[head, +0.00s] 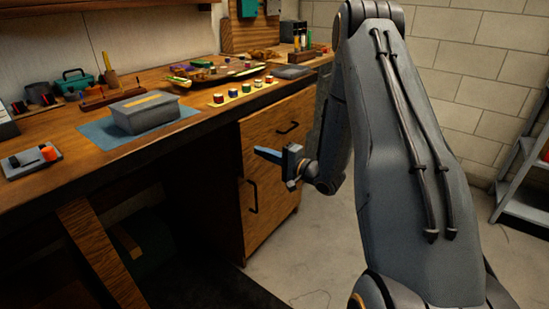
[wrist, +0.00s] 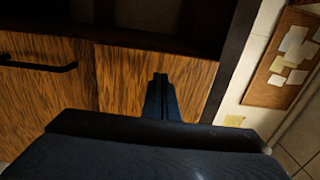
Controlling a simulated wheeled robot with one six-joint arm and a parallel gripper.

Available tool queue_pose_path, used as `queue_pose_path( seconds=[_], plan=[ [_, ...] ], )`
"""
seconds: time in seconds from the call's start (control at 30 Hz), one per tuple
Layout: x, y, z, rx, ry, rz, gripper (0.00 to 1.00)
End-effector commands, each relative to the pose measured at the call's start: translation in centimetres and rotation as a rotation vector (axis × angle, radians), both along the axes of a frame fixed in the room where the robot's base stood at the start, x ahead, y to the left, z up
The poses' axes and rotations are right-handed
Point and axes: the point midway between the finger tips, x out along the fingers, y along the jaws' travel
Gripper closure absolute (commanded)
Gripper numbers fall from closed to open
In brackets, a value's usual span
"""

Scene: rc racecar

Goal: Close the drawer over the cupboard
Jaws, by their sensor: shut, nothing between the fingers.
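The wooden cupboard (head: 277,200) stands under the workbench, with a black upright handle on its door. The drawer (head: 262,138) is above that door and has its own black handle (head: 288,128). From this angle I cannot tell how far the drawer stands out. My gripper (head: 258,151) is shut and empty, its blue fingers pointing left in front of the cupboard front. In the wrist view, the closed fingers (wrist: 160,78) overlap a wood-grain panel (wrist: 115,75), with a black handle (wrist: 40,66) to the left. I cannot tell whether they touch it.
The workbench (head: 60,165) holds a grey box (head: 145,113) on a blue mat, a row of small coloured pots and several tools. Floor between cupboard and rack is partly clear. A pinboard (wrist: 285,60) shows in the wrist view.

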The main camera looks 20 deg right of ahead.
Motion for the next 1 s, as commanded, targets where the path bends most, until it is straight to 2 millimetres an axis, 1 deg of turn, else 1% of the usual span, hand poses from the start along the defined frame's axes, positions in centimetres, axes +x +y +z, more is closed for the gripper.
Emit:
queue_pose_path(
  seconds=[0.03, 0.1, 0.23, 0.67, 0.77, 0.9, 1.0],
  plan=[
    [0.6, 0.5, 0.0, -0.001, -0.001, 0.003, 1.0],
    [1.2, 0.9, 0.0, 0.0, -0.001, 0.002, 1.0],
    [1.9, 1.2, 0.0, -0.001, 0.001, 0.0, 1.0],
    [2.3, 1.4, 0.0, 0.0, 0.0, 0.0, 1.0],
    [3.1, 1.9, 0.0, -0.001, -0.002, 0.002, 1.0],
    [5.1, 3.2, -0.1, -0.003, -0.002, 0.003, 1.0],
    [6.0, 3.8, 0.0, 0.0, -0.001, 0.001, 1.0]
  ],
)
